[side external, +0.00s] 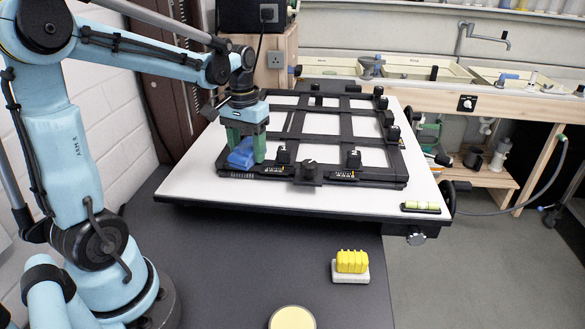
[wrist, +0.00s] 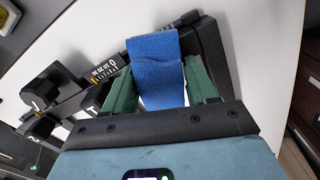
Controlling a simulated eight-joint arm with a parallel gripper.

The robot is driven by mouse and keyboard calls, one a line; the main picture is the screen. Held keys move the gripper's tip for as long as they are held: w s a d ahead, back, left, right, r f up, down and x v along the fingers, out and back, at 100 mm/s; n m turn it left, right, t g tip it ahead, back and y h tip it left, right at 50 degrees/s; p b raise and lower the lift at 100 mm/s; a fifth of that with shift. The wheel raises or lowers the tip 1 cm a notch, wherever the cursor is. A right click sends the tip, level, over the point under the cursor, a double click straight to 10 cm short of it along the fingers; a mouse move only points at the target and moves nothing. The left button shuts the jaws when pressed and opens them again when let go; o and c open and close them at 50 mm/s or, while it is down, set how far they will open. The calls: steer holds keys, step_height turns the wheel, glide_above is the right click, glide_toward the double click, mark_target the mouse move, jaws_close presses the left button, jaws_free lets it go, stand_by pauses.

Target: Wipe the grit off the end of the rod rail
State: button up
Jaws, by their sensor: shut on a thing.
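My gripper (side external: 246,146) has green fingers and is shut on a folded blue cloth (side external: 241,156). In the wrist view the cloth (wrist: 155,60) hangs between the two green fingers and lies over the corner of a black frame. The rod rail seems to be the near black bar (side external: 330,180) of the frame on the white baseboard (side external: 190,165); the cloth is at its left end. White and yellow scale marks show on the bar beside the cloth in the wrist view. I see no grit; the cloth and fingers hide part of that end.
Black knobs (side external: 310,168) stand along the near bar. A spirit level (side external: 420,207) lies at the baseboard's right corner. A yellow block on a white base (side external: 351,264) and a round cream-topped item (side external: 292,318) are on the dark table (side external: 240,260), otherwise clear in front.

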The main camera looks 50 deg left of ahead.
mark_target(242, 153)
steer(key=shift+s+d, duration=1.2)
steer(key=shift+s, duration=0.05)
steer(key=shift+s+a, duration=1.2)
step_height(242, 153, up, 7)
stand_by(0.3)
steer(key=shift+r, duration=0.15)
stand_by(0.4)
